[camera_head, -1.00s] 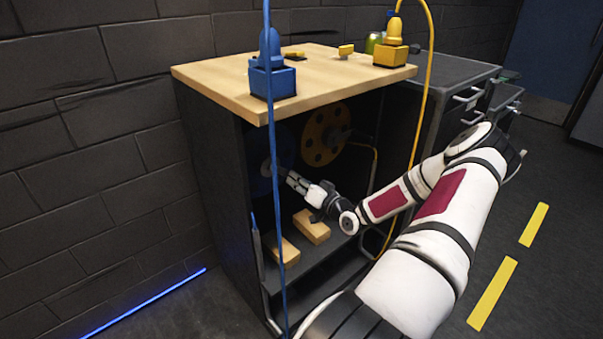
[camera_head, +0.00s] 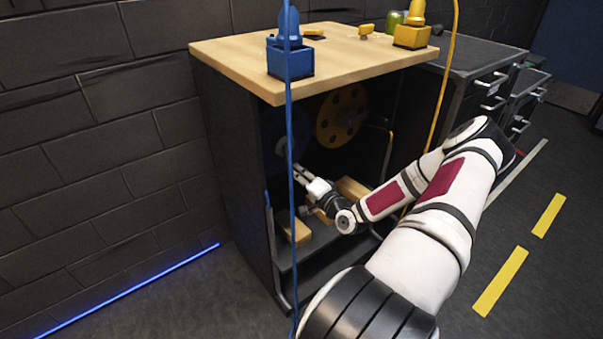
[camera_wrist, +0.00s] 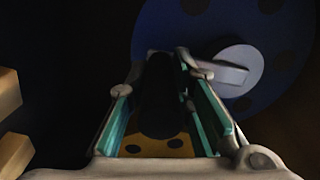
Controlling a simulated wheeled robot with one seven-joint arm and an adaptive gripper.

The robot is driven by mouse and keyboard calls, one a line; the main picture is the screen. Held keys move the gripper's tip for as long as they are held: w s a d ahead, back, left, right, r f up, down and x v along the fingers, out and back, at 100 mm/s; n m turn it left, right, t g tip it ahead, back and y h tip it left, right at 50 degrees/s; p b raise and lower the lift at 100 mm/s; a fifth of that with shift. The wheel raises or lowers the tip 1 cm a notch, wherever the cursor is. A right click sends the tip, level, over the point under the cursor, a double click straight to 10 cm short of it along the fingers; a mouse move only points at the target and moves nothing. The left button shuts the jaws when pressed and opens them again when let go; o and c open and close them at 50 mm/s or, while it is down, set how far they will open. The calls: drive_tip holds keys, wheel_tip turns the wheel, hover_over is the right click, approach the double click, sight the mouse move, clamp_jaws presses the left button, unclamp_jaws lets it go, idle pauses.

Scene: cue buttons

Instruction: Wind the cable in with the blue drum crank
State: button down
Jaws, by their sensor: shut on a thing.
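The blue drum (camera_head: 286,128) is in deep shade inside the left part of the open cabinet. In the wrist view the blue drum (camera_wrist: 200,25) shows at the top, with a grey hub and crank arm (camera_wrist: 232,73). A dark crank handle (camera_wrist: 158,105) lies between the fingers. My gripper (camera_head: 282,168) reaches into the cabinet in front of the drum; in the wrist view my gripper (camera_wrist: 170,75) is shut on the handle. The blue cable (camera_head: 290,130) hangs from a blue fitting (camera_head: 290,58) on the cabinet top and passes in front of the opening.
A yellow drum (camera_head: 341,112) with its own crank sits to the right. Wooden blocks (camera_head: 298,232) lie on the cabinet floor below my gripper. A yellow cable (camera_head: 447,75) hangs at the right. The cabinet's wooden top (camera_head: 235,50) overhangs the opening.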

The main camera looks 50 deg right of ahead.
drive_tip(key=shift+a+f, duration=0.1)
drive_tip(key=shift+a, duration=0.15)
idle(0.3)
drive_tip(key=c, duration=1.4)
unclamp_jaws()
drive_tip(key=shift+d, duration=0.1)
drive_tip(key=v, duration=1.2)
